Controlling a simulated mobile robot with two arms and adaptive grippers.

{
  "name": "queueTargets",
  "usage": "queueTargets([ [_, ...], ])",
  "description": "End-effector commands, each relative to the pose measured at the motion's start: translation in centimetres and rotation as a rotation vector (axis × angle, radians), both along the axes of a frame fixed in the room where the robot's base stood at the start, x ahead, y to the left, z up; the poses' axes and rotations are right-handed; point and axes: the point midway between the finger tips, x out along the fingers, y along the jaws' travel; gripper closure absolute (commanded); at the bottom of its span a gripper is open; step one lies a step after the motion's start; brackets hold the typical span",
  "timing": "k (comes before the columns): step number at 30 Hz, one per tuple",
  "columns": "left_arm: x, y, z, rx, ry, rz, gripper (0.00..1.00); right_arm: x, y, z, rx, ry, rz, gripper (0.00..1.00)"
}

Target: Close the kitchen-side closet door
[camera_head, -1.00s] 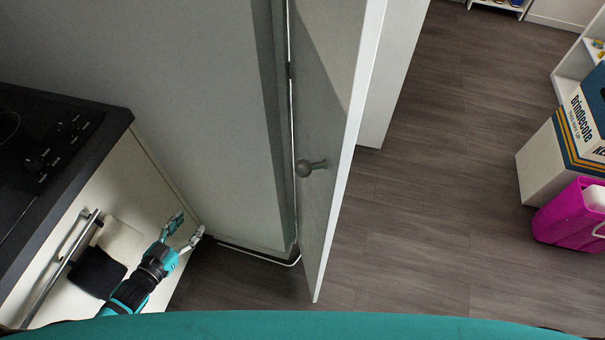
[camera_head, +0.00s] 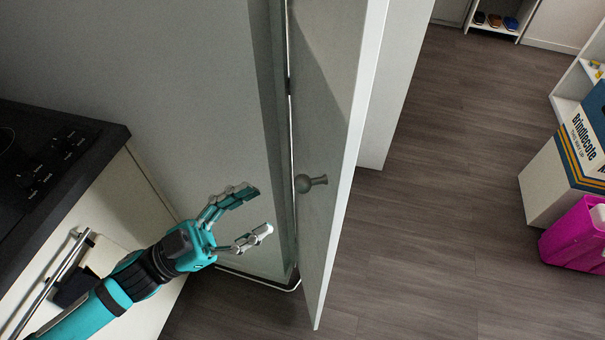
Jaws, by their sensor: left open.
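The closet door (camera_head: 335,130) stands open, seen nearly edge-on in the middle of the head view. A round grey knob (camera_head: 311,183) sits on its left face. My left gripper (camera_head: 262,212) is open and empty, in front of the grey closet side panel (camera_head: 200,90). Its fingers point right toward the door, to the left of the knob and a little below it in the picture. A gap shows between the fingertips and the door. My right gripper is not in view.
A kitchen counter with a black hob (camera_head: 45,150) and an oven handle (camera_head: 50,280) is at the left. A box (camera_head: 555,180) and a magenta container (camera_head: 575,236) stand at the right. The dark wood floor (camera_head: 440,200) between door and box is clear.

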Motion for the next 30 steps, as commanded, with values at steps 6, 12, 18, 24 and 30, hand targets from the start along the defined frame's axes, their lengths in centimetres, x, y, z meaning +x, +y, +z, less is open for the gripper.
queueTargets([
  [6, 1.7, -4.2, 2.4, -0.004, -0.005, 0.000, 0.49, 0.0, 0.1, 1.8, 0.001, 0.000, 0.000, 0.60],
  [12, 2.8, -6.9, 3.3, -0.001, -0.002, 0.001, 0.49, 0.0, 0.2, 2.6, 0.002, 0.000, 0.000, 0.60],
  [18, 3.3, -8.0, 3.6, 0.001, 0.000, 0.001, 0.49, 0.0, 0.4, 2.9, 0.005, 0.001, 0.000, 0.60],
  [24, 3.3, -8.1, 3.5, 0.002, 0.000, 0.002, 0.49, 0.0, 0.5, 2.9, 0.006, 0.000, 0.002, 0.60],
  [30, 3.3, -8.1, 3.5, 0.001, 0.000, 0.001, 0.65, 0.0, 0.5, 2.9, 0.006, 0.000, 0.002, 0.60],
])
